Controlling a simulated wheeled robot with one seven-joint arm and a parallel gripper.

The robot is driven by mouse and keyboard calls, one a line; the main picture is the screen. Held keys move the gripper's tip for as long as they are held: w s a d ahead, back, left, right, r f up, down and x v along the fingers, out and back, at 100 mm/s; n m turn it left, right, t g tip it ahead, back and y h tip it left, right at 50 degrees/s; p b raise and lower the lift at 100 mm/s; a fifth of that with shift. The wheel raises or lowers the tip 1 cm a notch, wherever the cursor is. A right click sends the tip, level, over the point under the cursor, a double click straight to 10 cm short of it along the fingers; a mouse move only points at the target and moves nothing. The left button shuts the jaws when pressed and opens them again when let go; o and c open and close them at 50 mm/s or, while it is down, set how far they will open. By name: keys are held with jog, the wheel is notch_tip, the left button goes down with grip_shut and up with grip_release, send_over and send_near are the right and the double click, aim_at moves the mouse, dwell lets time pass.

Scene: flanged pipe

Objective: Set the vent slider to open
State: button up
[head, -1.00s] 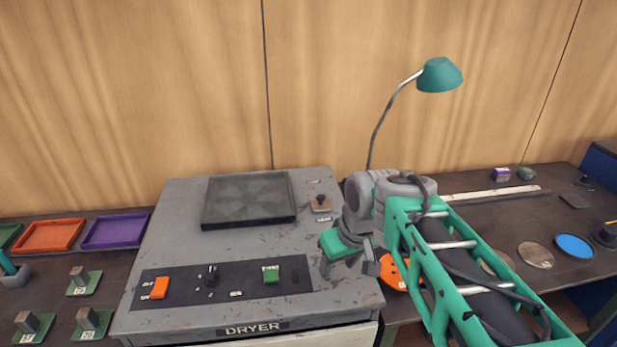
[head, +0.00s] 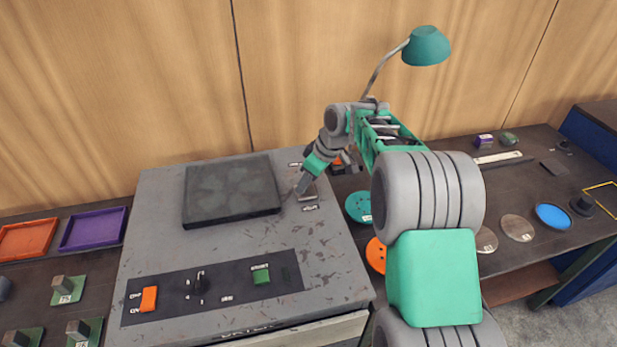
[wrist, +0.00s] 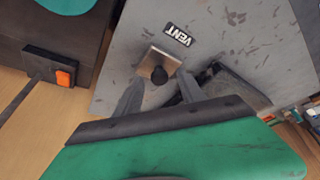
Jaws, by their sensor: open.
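My gripper (wrist: 161,88) is open, with one finger on each side of the knob's near edge. I cannot tell whether the fingers touch it. In the head view my gripper (head: 303,190) reaches down at the right rear of the grey dryer top (head: 220,245) and mostly hides the slider. Small labels there are too small to read.
A dark square plate (head: 232,190) lies just left of my gripper. The dryer's front panel (head: 215,285) has an orange switch (head: 149,299), a dark knob and a green switch (head: 261,275). A lamp (head: 427,45) stands behind. Discs lie on the bench at right.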

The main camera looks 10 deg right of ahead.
jog(key=shift+c, duration=0.4)
grip_shut()
dwell(1.0)
